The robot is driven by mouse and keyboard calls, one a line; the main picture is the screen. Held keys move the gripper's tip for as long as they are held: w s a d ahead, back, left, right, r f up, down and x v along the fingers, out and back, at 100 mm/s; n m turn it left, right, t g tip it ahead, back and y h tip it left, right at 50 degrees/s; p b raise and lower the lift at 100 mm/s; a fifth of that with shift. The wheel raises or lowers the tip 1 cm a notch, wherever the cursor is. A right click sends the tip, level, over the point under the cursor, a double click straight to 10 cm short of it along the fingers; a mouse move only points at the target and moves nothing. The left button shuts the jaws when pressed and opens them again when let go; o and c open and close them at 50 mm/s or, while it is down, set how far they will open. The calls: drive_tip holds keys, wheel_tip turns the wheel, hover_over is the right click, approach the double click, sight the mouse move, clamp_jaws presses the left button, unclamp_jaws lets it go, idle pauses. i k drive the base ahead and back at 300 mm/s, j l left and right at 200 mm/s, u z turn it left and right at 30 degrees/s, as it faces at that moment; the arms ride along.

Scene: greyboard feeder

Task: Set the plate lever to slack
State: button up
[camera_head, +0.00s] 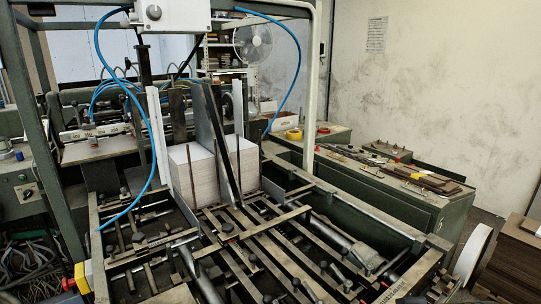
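A greyboard feeder machine fills the view, with a slatted metal bed (255,245) and two upright stacks of grey board, a left stack (195,178) and a right stack (243,165). A tall dark upright plate (220,135) stands between the stacks. Several black knobs and small clamps sit along the bed bars, such as a black knob (227,228). I cannot tell which part is the plate lever, nor its setting. My gripper is not in view.
A dark green frame post (45,150) stands at the left. Blue air hoses (150,130) loop down in front. A green cabinet (400,200) with loose tools runs along the right side. Stacked brown boards (515,265) stand at the lower right. Cables (30,265) lie at the lower left.

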sight(123, 190)
drive_tip(key=u, duration=1.4)
drive_tip(key=j+z, duration=0.2)
drive_tip(key=j, duration=0.35)
drive_tip(key=j+z, duration=0.25)
drive_tip(key=j, duration=0.3)
drive_tip(key=k+j+z, duration=0.2)
drive_tip(key=j, duration=0.3)
drive_tip(key=j+z, duration=0.2)
drive_tip(key=j, duration=0.35)
drive_tip(key=i+j+z, duration=0.2)
drive_tip(key=j, duration=0.25)
drive_tip(key=i+j+z, duration=0.2)
drive_tip(key=j, duration=0.25)
drive_tip(key=i+j+z, duration=0.2)
drive_tip(key=j, duration=0.3)
drive_tip(key=j+z, duration=0.2)
drive_tip(key=j, duration=0.3)
drive_tip(key=j+z, duration=0.2)
drive_tip(key=j, duration=0.3)
drive_tip(key=i+j+z, duration=0.2)
drive_tip(key=j, duration=0.35)
drive_tip(key=j+z, duration=0.25)
drive_tip(key=j, duration=0.3)
drive_tip(key=i+j+z, duration=0.2)
drive_tip(key=j, duration=0.35)
drive_tip(key=i+l, duration=0.3)
